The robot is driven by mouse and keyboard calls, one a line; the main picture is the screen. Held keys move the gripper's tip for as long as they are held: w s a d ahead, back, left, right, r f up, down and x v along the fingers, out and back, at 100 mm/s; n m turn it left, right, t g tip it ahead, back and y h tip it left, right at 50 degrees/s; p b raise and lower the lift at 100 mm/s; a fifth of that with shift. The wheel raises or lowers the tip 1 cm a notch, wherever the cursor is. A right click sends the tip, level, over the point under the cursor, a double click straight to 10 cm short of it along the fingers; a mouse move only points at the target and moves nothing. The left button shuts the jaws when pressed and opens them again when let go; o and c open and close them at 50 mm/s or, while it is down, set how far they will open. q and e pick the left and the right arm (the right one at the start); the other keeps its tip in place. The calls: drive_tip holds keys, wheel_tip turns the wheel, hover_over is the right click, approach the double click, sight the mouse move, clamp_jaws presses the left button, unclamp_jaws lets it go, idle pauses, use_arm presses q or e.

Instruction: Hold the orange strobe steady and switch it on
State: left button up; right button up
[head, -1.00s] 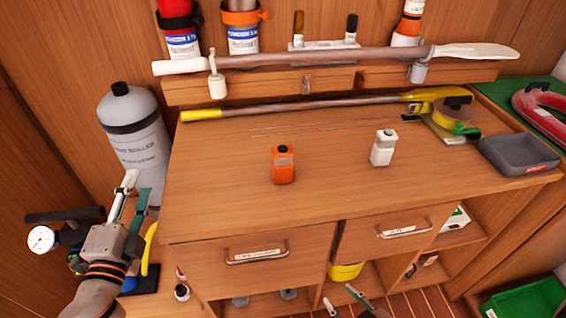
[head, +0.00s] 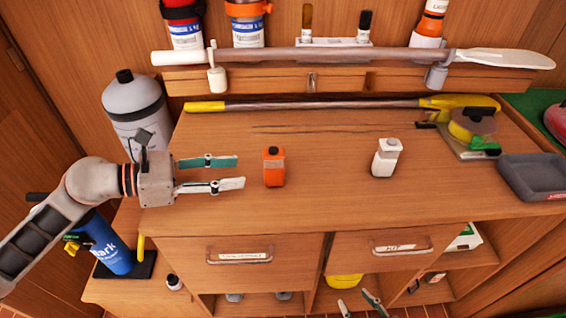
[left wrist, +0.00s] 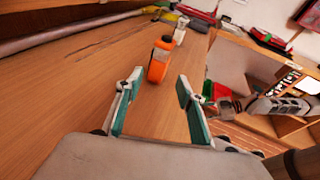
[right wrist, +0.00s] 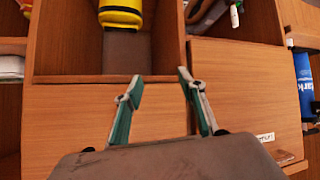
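The orange strobe (head: 273,167) stands upright on the wooden counter, with a dark round top. It also shows in the left wrist view (left wrist: 160,60), ahead of the fingers. My left gripper (head: 240,173) is open just left of the strobe, its two fingers pointing at it; nothing is between them. The left wrist view (left wrist: 158,103) shows its fingers spread apart. My right gripper (head: 358,304) shows only at the bottom edge of the head view, below the counter front. In the right wrist view (right wrist: 155,88) it is open and empty before the drawer fronts.
A white bottle-like unit (head: 385,157) stands right of the strobe. A yellow-ended pole (head: 340,103) lies along the counter's back. A yellow tape roll (head: 471,126) and a grey tray (head: 535,177) are at the right. The counter between (head: 330,190) is clear.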

sight(269, 173)
use_arm(q)
drive_tip(key=shift+w+f+m, duration=0.15)
drive_tip(key=shift+f+m, duration=0.15)
drive_tip(key=shift+f, duration=0.15)
drive_tip(key=shift+d+f, duration=0.1)
drive_tip(key=shift+d, duration=0.1)
drive_tip(key=shift+w+d, duration=0.15)
drive_tip(key=shift+d, duration=0.2)
drive_tip(key=shift+f+p+x, duration=0.15)
drive_tip(key=shift+p+x, duration=0.1)
drive_tip(key=shift+x, duration=1.85)
drive_tip(key=shift+f+p+x, duration=0.15)
drive_tip(key=shift+p+x, duration=0.05)
drive_tip(key=shift+x, duration=1.95)
use_arm(e)
drive_tip(key=shift+w+r, duration=0.15)
drive_tip(key=shift+r, duration=0.15)
use_arm(q)
drive_tip(key=c, duration=0.7)
use_arm(e)
drive_tip(key=shift+r, duration=0.15)
clamp_jaws()
use_arm(q)
drive_tip(key=shift+a, duration=0.1)
use_arm(e)
drive_tip(key=shift+d, duration=0.1)
drive_tip(key=shift+f, duration=0.2)
